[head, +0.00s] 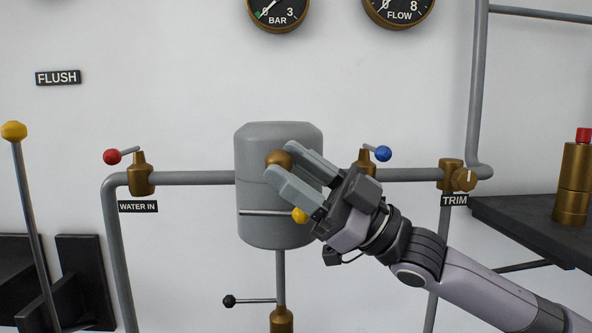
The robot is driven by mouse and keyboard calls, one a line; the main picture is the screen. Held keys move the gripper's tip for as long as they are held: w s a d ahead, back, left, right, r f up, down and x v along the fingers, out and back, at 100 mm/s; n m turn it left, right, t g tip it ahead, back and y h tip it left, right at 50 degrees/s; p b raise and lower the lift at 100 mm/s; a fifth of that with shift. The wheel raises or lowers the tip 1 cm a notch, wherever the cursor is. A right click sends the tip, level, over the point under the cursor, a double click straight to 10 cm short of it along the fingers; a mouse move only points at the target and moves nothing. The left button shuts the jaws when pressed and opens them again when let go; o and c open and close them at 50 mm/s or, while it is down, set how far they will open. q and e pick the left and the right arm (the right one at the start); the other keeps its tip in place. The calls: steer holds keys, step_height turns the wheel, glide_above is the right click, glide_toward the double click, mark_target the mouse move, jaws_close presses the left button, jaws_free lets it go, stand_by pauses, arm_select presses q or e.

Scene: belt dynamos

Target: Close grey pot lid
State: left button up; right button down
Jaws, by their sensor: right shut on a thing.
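The grey pot (262,230) is fixed in the pipework at the middle of the head view. Its grey lid (262,138) forms the upper part, with a faint seam below it. Whether the lid sits fully down I cannot tell. A round brass knob (278,159) is on the lid's front. My right gripper (281,164) reaches in from the lower right, its two fingers shut on the knob. The fingers and wrist hide part of the pot's right side. My left gripper is not in view.
A thin rod with a yellow ball (300,215) crosses the pot's lower front. A red-knobbed valve (112,157) is left of the pot, a blue-knobbed valve (383,153) right. A black-knobbed lever (229,301) is below. A dark shelf (520,226) stands at right.

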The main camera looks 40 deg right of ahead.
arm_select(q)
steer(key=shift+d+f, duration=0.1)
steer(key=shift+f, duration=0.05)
arm_select(e)
steer(key=shift+w+a+f+m+h, duration=0.1)
steer(key=shift+w+f+m+h, duration=0.05)
steer(key=shift+f, duration=0.25)
steer(key=shift+w+f+m+h, duration=0.1)
steer(key=shift+f+m+h, duration=0.05)
steer(key=shift+f, duration=0.2)
steer(key=c, duration=0.7)
jaws_free()
steer(key=shift+c, duration=0.2)
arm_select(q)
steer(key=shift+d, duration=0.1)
arm_select(e)
steer(key=shift+d, duration=0.25)
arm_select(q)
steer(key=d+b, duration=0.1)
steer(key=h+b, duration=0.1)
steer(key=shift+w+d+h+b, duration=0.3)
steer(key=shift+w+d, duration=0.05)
arm_select(e)
steer(key=v, duration=0.7)
steer(key=shift+s, duration=0.1)
